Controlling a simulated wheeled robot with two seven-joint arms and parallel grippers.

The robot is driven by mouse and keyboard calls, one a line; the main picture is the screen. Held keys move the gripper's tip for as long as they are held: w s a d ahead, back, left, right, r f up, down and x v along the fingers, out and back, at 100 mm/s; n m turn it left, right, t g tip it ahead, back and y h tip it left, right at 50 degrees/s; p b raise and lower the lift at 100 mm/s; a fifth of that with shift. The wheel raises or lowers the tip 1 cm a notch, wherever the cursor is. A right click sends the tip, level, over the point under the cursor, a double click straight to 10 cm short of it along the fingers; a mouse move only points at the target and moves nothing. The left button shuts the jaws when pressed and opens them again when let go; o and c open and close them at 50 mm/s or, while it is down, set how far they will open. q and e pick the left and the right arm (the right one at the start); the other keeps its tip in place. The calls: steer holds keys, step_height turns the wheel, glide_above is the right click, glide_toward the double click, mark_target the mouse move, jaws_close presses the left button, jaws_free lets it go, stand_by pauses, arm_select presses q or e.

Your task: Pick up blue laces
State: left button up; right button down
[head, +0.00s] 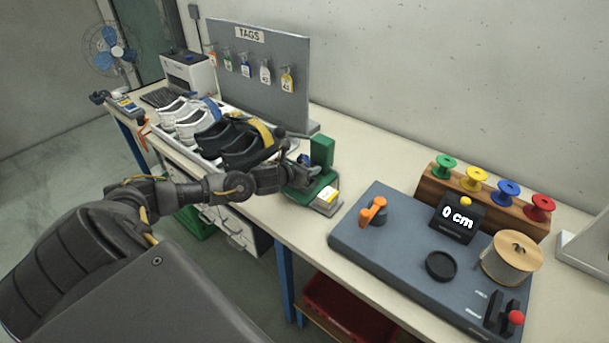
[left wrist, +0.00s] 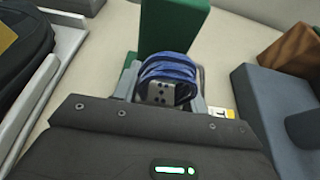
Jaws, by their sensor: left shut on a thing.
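The blue laces (left wrist: 165,69) are a coiled bundle between the fingers of my left gripper (left wrist: 168,92) in the left wrist view. The gripper is shut on them. In the head view the left gripper (head: 296,168) is at the green stand (head: 321,152), and only a small bit of the blue laces (head: 304,159) shows there. The upright green block of the stand (left wrist: 172,28) is just beyond the laces in the left wrist view. I cannot tell whether the laces touch the stand. My right gripper is not in view.
White and black shoes (head: 233,143) sit on a tray to the left, before the grey TAGS board (head: 262,75). A blue-grey measuring station (head: 380,245) and a wooden rack (head: 432,187) with coloured spools stand to the right. Bare table lies between stand and station.

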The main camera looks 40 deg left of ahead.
arm_select(q)
steer(key=shift+r, duration=0.1)
steer(key=shift+r+b, duration=0.35)
steer(key=shift+r, duration=0.15)
step_height(320, 180, up, 2)
steer(key=shift+r+b, duration=0.2)
steer(key=shift+b, duration=0.25)
steer(key=shift+s+d+b, duration=0.2)
steer(key=shift+s+b, duration=3.35)
steer(key=shift+s, duration=5.45)
steer(key=shift+w, duration=0.1)
